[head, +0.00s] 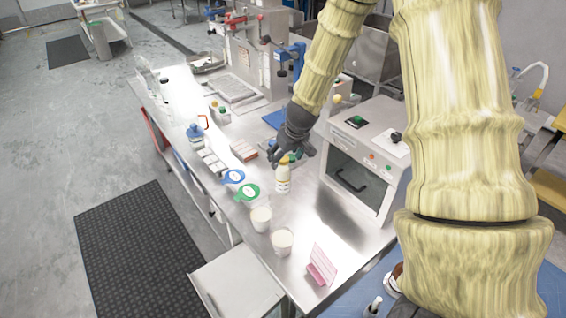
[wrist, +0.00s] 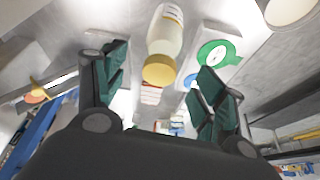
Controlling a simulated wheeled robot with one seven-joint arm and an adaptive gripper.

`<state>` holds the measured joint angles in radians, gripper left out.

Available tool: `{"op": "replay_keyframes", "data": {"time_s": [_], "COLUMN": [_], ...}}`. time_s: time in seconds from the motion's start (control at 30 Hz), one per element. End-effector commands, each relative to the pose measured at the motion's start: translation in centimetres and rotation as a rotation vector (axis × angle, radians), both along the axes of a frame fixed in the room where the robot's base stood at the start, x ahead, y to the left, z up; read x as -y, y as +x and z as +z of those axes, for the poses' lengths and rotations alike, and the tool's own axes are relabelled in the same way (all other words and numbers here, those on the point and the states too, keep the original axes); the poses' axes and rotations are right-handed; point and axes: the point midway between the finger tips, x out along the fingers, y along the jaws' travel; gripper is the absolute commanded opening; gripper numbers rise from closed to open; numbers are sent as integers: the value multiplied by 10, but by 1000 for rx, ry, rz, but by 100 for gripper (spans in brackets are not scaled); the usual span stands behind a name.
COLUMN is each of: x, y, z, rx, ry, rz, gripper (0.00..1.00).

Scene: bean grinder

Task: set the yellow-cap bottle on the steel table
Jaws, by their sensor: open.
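The yellow-cap bottle (head: 282,184), white with a label, stands upright on the steel table (head: 325,215) in the head view. My gripper (head: 290,156) is just behind and above it, close to its cap. In the wrist view the bottle (wrist: 166,38) shows with its yellow cap towards me, between the lines of my two spread fingers. My gripper (wrist: 163,75) is open, and no finger visibly presses on the bottle. Whether a finger touches the cap is hard to tell.
A blue tape ring (head: 233,177) and a green one (head: 247,192) lie left of the bottle. Two white cups (head: 261,219) (head: 282,242) and a pink stand (head: 321,268) are in front. A grey oven-like box (head: 362,155) stands to the right.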

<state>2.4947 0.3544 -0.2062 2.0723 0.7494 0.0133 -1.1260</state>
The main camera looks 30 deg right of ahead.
Motion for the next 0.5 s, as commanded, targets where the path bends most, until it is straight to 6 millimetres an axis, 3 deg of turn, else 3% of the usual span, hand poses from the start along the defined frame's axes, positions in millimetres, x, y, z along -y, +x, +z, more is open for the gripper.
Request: {"op": "replay_keyframes", "data": {"time_s": [0.3, 0.5], "x": [0, 0], "y": [-14, -19], "z": [35, 45], "rx": [2, 0], "ry": [-2, 0], "rz": [1, 0], "gripper": [70, 70]}}
